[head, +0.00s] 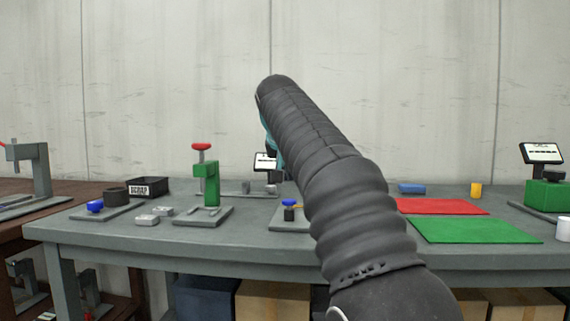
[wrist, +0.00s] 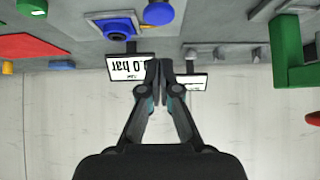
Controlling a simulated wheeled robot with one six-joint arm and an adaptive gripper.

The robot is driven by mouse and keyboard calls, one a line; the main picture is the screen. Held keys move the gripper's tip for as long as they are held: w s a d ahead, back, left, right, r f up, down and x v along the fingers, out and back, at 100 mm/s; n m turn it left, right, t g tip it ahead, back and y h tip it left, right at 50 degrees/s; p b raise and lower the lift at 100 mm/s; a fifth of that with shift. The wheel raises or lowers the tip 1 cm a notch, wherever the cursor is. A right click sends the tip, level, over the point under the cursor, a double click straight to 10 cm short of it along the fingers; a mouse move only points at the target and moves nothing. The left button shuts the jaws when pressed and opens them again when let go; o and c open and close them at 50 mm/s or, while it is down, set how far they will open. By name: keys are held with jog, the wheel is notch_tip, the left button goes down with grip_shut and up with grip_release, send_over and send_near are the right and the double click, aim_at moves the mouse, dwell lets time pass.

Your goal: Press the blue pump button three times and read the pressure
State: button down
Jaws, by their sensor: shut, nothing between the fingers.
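My gripper (wrist: 165,62) is shut and empty, seen in front of the display and apart from the button.
A blue-capped black post (head: 289,203) stands on the bench left of my arm; a green jack (head: 207,185) with a red knob stands farther left. Another display (head: 264,161) shows behind. A red mat (head: 440,206) and a green mat (head: 475,230) lie right.

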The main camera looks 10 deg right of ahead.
aim_at(288, 203)
jog(key=f, duration=0.2)
jog(key=w+f+b, duration=0.1)
jog(key=f, duration=0.1)
jog(key=shift+d, duration=0.15)
jog(key=shift+f+b, duration=0.45)
jog(key=shift+f, duration=0.15)
jog(key=shift+f+b, duration=0.7)
jog(key=shift+f, duration=0.75)
jog(key=shift+r+p, duration=0.55)
jog(key=shift+p, duration=0.05)
jog(key=w+r+p+v, duration=0.2)
jog(key=p+v, duration=0.2)
jog(key=v, duration=0.9)
jog(key=shift+s+d+r, duration=0.15)
jog(key=shift+d, duration=0.2)
